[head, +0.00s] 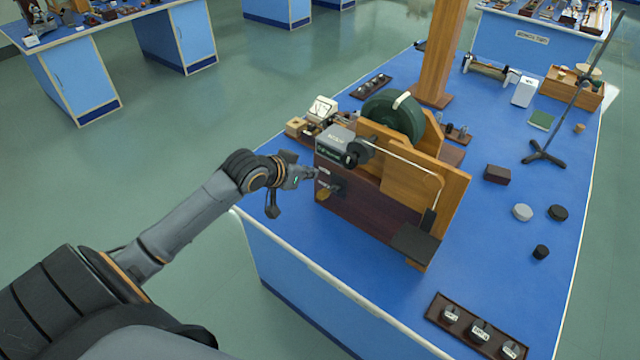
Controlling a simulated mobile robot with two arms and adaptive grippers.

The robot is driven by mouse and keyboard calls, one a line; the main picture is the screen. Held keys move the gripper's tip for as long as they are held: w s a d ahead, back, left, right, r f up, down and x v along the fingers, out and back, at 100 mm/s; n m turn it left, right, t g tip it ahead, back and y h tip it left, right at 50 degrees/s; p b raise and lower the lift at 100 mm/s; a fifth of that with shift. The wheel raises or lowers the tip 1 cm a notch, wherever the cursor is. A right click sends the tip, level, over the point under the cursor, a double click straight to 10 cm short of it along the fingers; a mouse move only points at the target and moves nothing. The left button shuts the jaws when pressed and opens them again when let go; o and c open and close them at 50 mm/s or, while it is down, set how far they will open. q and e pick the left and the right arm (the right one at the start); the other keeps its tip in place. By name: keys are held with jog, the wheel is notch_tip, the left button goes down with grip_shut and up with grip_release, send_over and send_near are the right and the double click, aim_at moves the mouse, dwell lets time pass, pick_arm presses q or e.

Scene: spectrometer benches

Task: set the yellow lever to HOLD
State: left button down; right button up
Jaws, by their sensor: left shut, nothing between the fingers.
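A wooden apparatus with a dark red-brown front panel (365,215) stands on the blue bench. A small yellowish piece (323,195), which looks like the yellow lever, sits low at the panel's left end, beside a dark knob-like part. Small labels near it are too small to read, so I cannot tell its setting. My left gripper (312,173) is shut and empty. Its tips are at the panel's left end, just above and left of the yellowish piece; I cannot tell if they touch the panel. My right gripper is not in view.
The apparatus carries a grey box (336,143), a dark green wheel (388,118) and a bent metal rod. A wooden post (441,55) rises behind it. A dark tray (436,306) with several weights lies at the front right. A rod stand (543,154) is farther right.

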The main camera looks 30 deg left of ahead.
pick_arm(q)
jog(key=p, duration=0.2)
send_over(320, 192)
jog(key=w, duration=0.1)
notch_tip(320, 192, down, 4)
jog(key=shift+w+r, duration=0.1)
jog(key=shift+w, duration=0.05)
jog(key=f, duration=0.1)
jog(key=f+p, duration=0.1)
jog(key=f, duration=0.1)
jog(key=shift+s+f, duration=0.2)
jog(key=shift+s, duration=0.15)
jog(key=shift+s+f+p, duration=0.3)
jog(key=shift+f, duration=0.25)
jog(key=shift+w, duration=0.1)
